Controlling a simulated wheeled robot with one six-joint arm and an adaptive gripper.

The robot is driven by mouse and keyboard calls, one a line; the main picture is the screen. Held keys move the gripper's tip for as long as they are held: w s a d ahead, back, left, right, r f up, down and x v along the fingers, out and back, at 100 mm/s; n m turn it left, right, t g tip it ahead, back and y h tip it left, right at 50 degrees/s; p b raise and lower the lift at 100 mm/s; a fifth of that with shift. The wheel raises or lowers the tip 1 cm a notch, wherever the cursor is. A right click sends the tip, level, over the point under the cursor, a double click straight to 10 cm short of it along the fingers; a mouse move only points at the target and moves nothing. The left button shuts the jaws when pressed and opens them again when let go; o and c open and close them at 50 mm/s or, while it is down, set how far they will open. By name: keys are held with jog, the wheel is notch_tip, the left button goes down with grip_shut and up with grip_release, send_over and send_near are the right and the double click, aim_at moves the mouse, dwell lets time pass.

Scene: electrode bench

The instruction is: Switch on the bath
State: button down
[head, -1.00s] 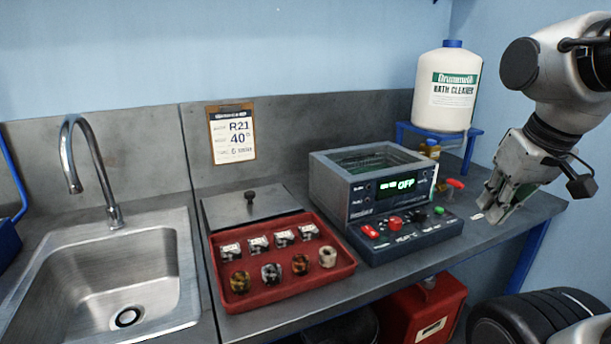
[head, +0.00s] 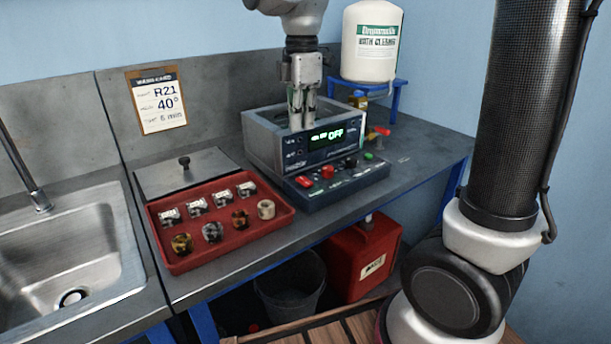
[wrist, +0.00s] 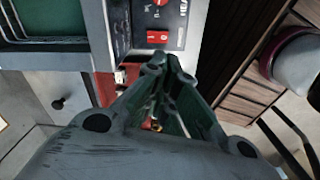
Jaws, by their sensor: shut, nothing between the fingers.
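The bath (head: 262,143) is a grey box on the bench, and its front display (head: 332,134) reads OFF in green. A dark control panel (head: 338,184) sits along its front, with a red rocker switch (head: 303,182), a red round button (head: 327,171), a dark knob and a green button (head: 369,156). My gripper (head: 301,122) points down in front of or over the bath in the head view, shut and empty. In the wrist view my gripper (wrist: 172,70) shows just below the panel's red switch (wrist: 158,37); contact is not visible.
A red tray (head: 222,240) with several small parts lies left of the bath, beside a lidded plate (head: 190,177) and a sink (head: 75,250). A white bath cleaner bottle (head: 370,45) stands on a blue stand behind. A red can (head: 362,262) is below the bench.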

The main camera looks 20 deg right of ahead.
aim_at(300, 181)
jog(key=n, duration=0.2)
jog(key=shift+s+r+n, duration=0.1)
jog(key=shift+s+n, duration=0.05)
jog(key=shift+n, duration=0.25)
notch_tip(300, 181, down, 14)
jog(key=shift+d+r, duration=0.1)
jog(key=shift+w+a+r, duration=0.15)
jog(key=shift+w, duration=0.2)
jog(key=shift+w+a+r, duration=0.1)
jog(key=shift+w, duration=0.25)
dwell(0.4)
notch_tip(300, 181, up, 14)
jog(key=w, duration=0.2)
jog(key=shift+a, duration=0.3)
jog(key=shift+f, duration=0.1)
